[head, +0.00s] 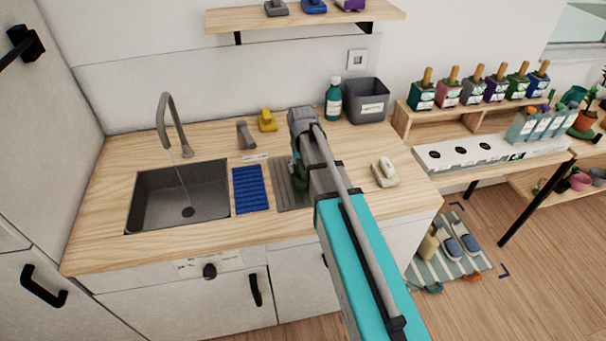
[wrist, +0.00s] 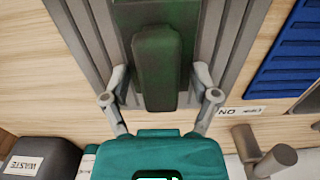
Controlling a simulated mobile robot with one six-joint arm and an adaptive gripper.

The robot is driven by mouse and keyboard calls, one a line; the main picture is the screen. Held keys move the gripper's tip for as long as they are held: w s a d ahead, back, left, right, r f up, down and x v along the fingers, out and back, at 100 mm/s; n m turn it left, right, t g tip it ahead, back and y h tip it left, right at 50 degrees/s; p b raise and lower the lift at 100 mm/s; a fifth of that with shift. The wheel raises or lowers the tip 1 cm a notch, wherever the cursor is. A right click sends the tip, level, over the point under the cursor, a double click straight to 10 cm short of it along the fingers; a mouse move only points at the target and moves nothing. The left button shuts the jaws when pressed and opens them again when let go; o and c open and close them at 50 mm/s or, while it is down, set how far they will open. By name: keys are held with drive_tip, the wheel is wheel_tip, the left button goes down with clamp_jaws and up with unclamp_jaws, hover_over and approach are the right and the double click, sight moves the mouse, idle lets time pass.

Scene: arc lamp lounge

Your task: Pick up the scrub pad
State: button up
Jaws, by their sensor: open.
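The scrub pad, a dark green block with a raised grip (wrist: 157,65), lies on a grey ridged mat (wrist: 82,25) in the wrist view. In the head view only a bit of green (head: 297,171) shows beside my arm, above the grey mat (head: 283,192). My gripper (wrist: 160,78) is open, with one finger on each side of the grip. I see a small gap at the fingers and cannot tell whether they touch it. In the head view my arm hides most of the gripper and pad.
A blue ridged mat (head: 251,190) and a sink (head: 180,194) with running water lie to the left. A yellow tool (head: 267,120), a teal bottle (head: 333,98) and a grey waste bin (head: 367,100) stand behind. A beige tool (head: 384,173) lies on the right.

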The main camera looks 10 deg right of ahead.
drive_tip(key=shift+c, duration=0.3)
clamp_jaws()
drive_tip(key=shift+r, duration=0.2)
wheel_tip(320, 180, up, 2)
drive_tip(key=p, duration=0.2)
drive_tip(key=shift+r+p, duration=0.1)
drive_tip(key=shift+p, duration=0.2)
drive_tip(key=s+a+r+p, duration=0.1)
drive_tip(key=s+r+p, duration=0.9)
drive_tip(key=s, duration=0.4)
drive_tip(key=shift+r, duration=0.2)
